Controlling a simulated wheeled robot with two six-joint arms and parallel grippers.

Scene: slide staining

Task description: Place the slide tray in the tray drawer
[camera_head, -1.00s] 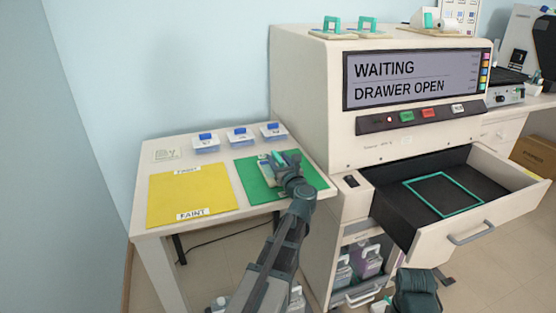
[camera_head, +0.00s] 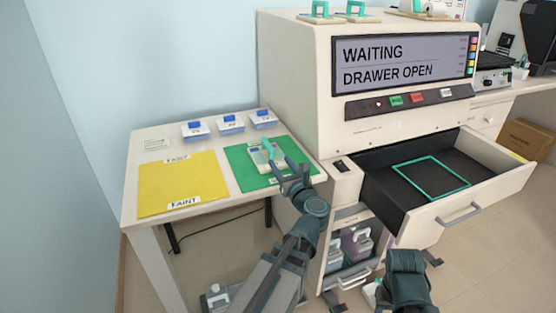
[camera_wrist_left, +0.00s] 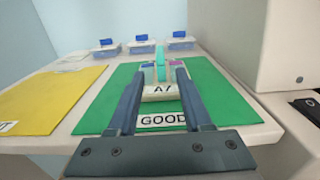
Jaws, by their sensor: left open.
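The slide tray (camera_head: 267,158) is a small pale tray with an upright teal handle. It sits on the green mat (camera_head: 243,178), and in the left wrist view its front label reads A7 (camera_wrist_left: 162,89). My left gripper (camera_head: 283,169) is open at the near right side of the tray. In the left wrist view its two fingers (camera_wrist_left: 160,78) point at the tray, one on each side in the picture; I cannot tell whether they touch it. The tray drawer (camera_head: 383,200) is pulled open, with an empty teal square outline (camera_head: 432,194) on its dark floor.
A yellow mat (camera_head: 178,185) lies left of the green mat. The machine (camera_head: 300,90) reads WAITING, DRAWER OPEN, and rises right of the table. Part of my right arm shows below the drawer.

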